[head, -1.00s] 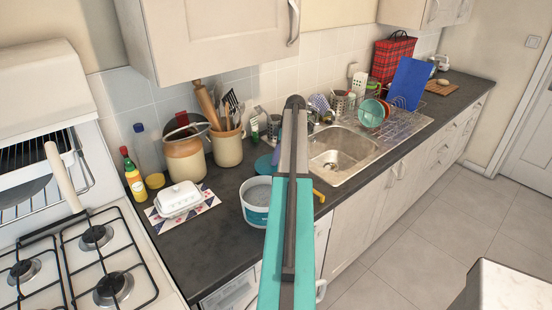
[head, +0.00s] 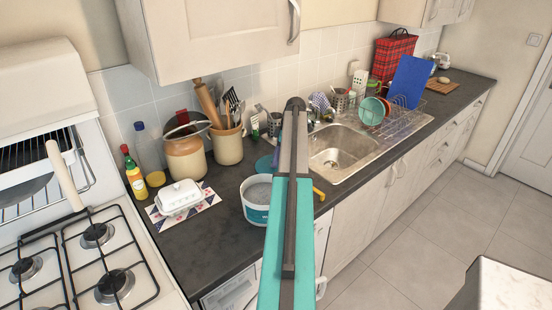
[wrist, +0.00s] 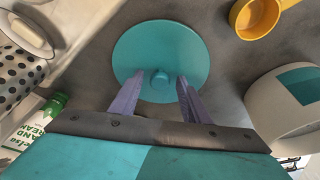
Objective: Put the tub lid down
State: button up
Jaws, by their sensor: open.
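The teal tub lid (wrist: 160,45) is a round disc with a small knob in its middle, and it appears to lie flat on the dark counter. In the head view the lid (head: 264,163) shows only in part, left of my arm. My gripper (wrist: 160,80) is open, with its two purple fingers apart on either side of the knob, clear gaps beside it. The white tub (head: 256,201) with a teal label stands open on the counter in front of the lid. It also shows at the right in the wrist view (wrist: 283,112).
A yellow cup (wrist: 255,14) is near the lid. A white butter dish (head: 180,198) sits on a patterned mat at the left. A brown crock (head: 185,158) and a utensil pot (head: 228,147) stand behind. The sink (head: 343,150) is to the right, the gas hob (head: 85,265) to the left.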

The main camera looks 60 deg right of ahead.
jog(key=shift+r, duration=0.2)
jog(key=b+v, duration=0.3)
jog(key=v, duration=0.9)
jog(key=shift+d+f, duration=0.1)
dwell(0.8)
